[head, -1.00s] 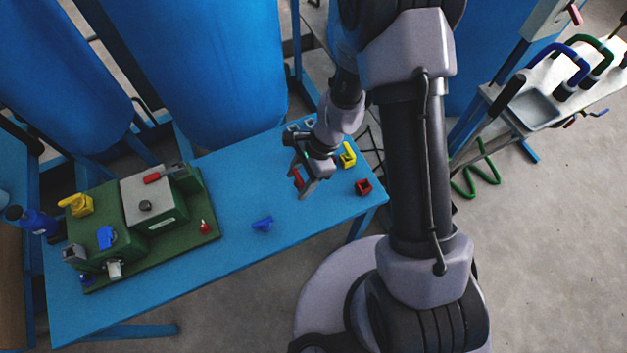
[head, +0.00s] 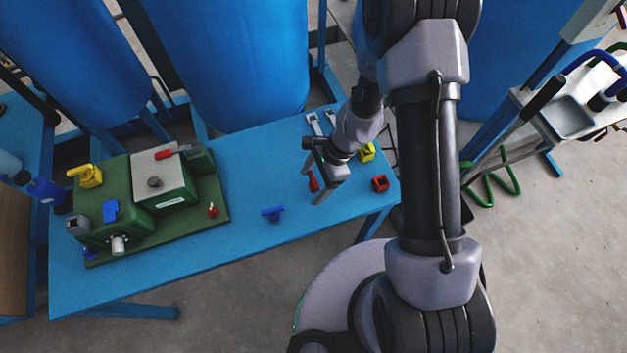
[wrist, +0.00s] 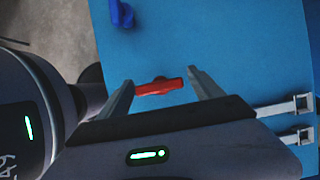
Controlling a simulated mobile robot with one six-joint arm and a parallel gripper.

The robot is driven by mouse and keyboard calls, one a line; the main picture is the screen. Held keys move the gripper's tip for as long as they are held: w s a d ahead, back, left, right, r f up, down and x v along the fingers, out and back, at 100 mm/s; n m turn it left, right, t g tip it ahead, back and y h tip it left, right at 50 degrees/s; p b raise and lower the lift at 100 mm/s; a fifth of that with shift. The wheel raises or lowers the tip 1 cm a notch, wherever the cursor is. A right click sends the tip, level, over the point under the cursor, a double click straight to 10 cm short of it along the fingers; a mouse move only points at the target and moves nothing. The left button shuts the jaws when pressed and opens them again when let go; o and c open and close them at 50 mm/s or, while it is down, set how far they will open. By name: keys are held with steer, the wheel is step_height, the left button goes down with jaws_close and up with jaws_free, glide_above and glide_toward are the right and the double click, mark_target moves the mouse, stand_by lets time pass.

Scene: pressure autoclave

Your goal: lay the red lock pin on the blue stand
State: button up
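The red lock pin (wrist: 160,86) shows in the wrist view as a short red bar, lying crosswise between the two fingertips of my gripper (wrist: 161,82). In the head view the red pin (head: 313,183) is between the fingers of my gripper (head: 316,187), above the table's right half. The small blue stand (head: 272,214) is on the blue table, left of and nearer the front than my gripper. In the wrist view the stand (wrist: 121,14) is at the top, apart from the pin.
A green base (head: 190,222) with valves and a grey block fills the table's left part. A yellow piece (head: 367,152) and a red block (head: 380,183) lie right of my gripper. Two metal pieces (wrist: 299,104) lie at the back. Blue table (head: 240,180) between base and gripper is mostly clear.

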steer(key=shift+r+p, duration=0.25)
steer(key=shift+p, duration=0.05)
steer(key=w+d+r+n+t+p, duration=0.1)
steer(key=d+r+p, duration=0.15)
steer(key=r, duration=0.85)
steer(key=w+d+r+n+t+p, duration=0.1)
steer(key=d+r+n+p, duration=0.15)
steer(key=r, duration=0.85)
steer(key=s+d+r+n+t+h, duration=0.1)
steer(key=s+r+n+t, duration=0.1)
steer(key=s+r, duration=0.4)
steer(key=s+d+r+n+t+h, duration=0.1)
steer(key=s+r+n+t, duration=0.2)
steer(key=r, duration=1)
steer(key=s+n, duration=0.2)
steer(key=s, duration=0.2)
steer(key=shift+d+r+h+p, duration=0.15)
steer(key=shift+r+h+p, duration=0.15)
steer(key=shift+r+p, duration=0.1)
steer(key=shift+s, duration=0.1)
